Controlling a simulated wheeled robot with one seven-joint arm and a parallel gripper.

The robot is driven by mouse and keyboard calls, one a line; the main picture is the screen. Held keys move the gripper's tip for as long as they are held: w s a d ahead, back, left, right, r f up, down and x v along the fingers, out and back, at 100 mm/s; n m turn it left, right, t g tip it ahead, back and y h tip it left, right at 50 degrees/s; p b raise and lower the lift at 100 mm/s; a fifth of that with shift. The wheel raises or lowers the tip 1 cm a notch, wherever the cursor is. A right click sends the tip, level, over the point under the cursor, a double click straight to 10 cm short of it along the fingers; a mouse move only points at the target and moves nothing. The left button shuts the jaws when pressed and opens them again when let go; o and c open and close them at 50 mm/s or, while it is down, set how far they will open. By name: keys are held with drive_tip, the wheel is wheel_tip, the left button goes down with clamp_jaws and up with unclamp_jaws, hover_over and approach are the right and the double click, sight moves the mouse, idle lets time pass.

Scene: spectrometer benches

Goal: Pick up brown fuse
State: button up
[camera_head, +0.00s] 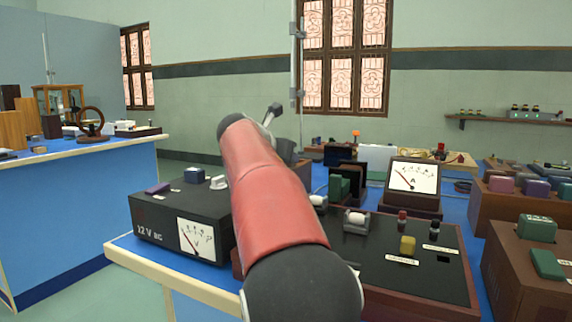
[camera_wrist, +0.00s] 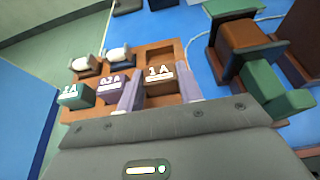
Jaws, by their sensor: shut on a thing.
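In the wrist view the brown fuse (camera_wrist: 160,88), marked 1A, sits between the two pale fingers of my gripper (camera_wrist: 158,78). The gripper is shut on it. The fuse is over the brown fuse box (camera_wrist: 160,52); I cannot tell whether it is lifted clear of it. To its left are a purple fuse (camera_wrist: 112,88) marked 0.2 A and a green fuse (camera_wrist: 75,96). In the head view my red and dark arm hides the gripper and the fuse.
Two white cylinders in holders (camera_wrist: 118,55) stand behind the fuses. A brown block (camera_wrist: 245,38) and a green block (camera_wrist: 262,80) are at the right. The head view shows a black 12 V supply (camera_head: 150,215), an ammeter (camera_head: 412,178) and a dark panel (camera_head: 440,275) on the blue bench.

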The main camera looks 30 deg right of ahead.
wheel_tip(320, 180, up, 20)
drive_tip(key=p, duration=0.9)
